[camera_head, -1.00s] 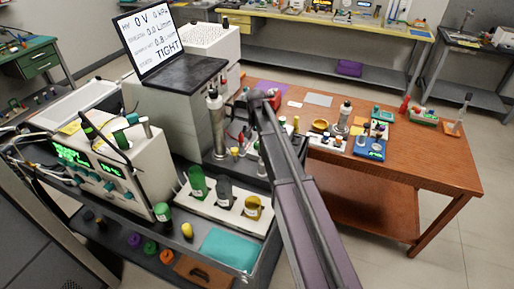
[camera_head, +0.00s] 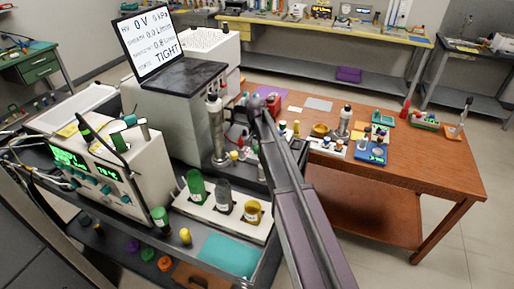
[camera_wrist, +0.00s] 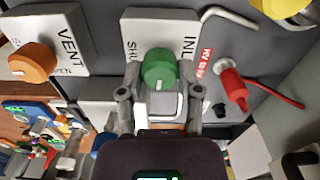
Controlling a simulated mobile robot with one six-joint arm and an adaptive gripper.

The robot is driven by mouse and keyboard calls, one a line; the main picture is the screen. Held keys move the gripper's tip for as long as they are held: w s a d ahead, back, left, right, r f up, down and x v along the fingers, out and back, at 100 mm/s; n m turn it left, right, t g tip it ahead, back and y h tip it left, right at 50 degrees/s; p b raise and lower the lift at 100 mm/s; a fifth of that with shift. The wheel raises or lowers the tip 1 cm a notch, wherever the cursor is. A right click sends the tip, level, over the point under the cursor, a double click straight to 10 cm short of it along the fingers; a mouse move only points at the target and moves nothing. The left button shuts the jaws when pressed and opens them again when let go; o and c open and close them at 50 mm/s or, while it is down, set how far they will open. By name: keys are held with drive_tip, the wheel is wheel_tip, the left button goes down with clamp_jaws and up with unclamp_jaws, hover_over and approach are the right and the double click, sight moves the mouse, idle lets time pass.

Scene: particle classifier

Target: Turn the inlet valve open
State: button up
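The inlet valve's green knob (camera_wrist: 158,68) shows in the wrist view on a white plate (camera_wrist: 150,20) lettered "INL" and "SHU", both cut off. My gripper (camera_wrist: 158,95) is open. Its two grey fingers stand to the left and right of the knob's lower part, with a gap on each side. I cannot tell how deep the fingers reach or exactly where the knob's pointer stands. In the head view my arm (camera_head: 290,190) hides the gripper and the knob.
An orange vent knob (camera_wrist: 32,62) sits on its own plate left of the inlet. A red plug (camera_wrist: 232,85) with a cable is close on the right. In the head view, a monitor (camera_head: 150,45) reads "TIGHT". A wooden table (camera_head: 430,165) stands at the right.

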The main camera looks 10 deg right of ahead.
clamp_jaws()
drive_tip(key=shift+n, duration=0.5)
drive_tip(key=o, duration=0.9)
unclamp_jaws()
drive_tip(key=shift+c, duration=0.2)
drive_tip(key=shift+m, duration=0.3)
